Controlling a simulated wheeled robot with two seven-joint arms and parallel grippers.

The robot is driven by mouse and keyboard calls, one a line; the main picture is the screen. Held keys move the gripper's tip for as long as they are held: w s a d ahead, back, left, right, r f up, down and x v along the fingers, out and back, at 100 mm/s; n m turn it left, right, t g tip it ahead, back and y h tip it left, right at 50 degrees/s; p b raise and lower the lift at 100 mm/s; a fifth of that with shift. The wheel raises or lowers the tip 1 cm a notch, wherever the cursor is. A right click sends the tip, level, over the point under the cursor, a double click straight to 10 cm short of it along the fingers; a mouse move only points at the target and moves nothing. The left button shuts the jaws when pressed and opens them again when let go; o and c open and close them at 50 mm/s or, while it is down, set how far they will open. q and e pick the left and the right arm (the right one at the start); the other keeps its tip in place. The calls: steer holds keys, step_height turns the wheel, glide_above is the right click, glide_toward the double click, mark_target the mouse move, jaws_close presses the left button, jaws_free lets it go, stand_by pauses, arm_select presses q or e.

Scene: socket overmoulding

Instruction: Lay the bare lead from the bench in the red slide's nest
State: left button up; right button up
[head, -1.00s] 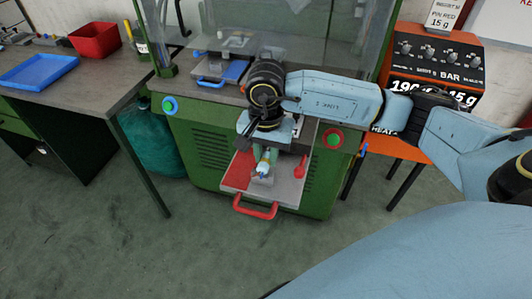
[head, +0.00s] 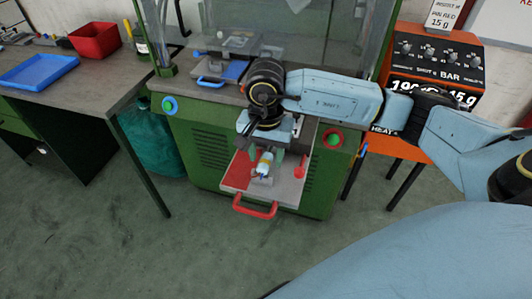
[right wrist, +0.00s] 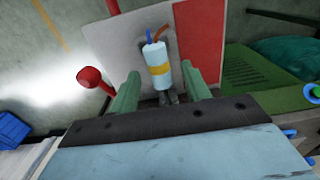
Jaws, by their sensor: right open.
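The bare lead (head: 265,163) is a white cylinder with a yellow band and brown and blue wires at one end. It is over the middle of the red slide (head: 238,172), at the small grey nest; whether it is fully seated is hard to tell. In the right wrist view the lead (right wrist: 159,66) lies between the two green fingers, with a gap on each side. My right gripper (head: 267,158) is open and straddles the lead from above. The nest is mostly hidden under the lead. My left gripper is not in view.
The slide has a red front handle (head: 254,209) and a red knob (head: 299,172) close to my right gripper. A green machine with a clear guard stands behind, with a blue-handled slide (head: 212,82). The bench (head: 105,88) at left carries a blue tray (head: 38,71) and a red bin (head: 94,40).

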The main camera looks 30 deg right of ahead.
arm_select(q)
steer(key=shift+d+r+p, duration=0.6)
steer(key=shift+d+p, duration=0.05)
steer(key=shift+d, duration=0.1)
arm_select(e)
step_height(320, 180, up, 13)
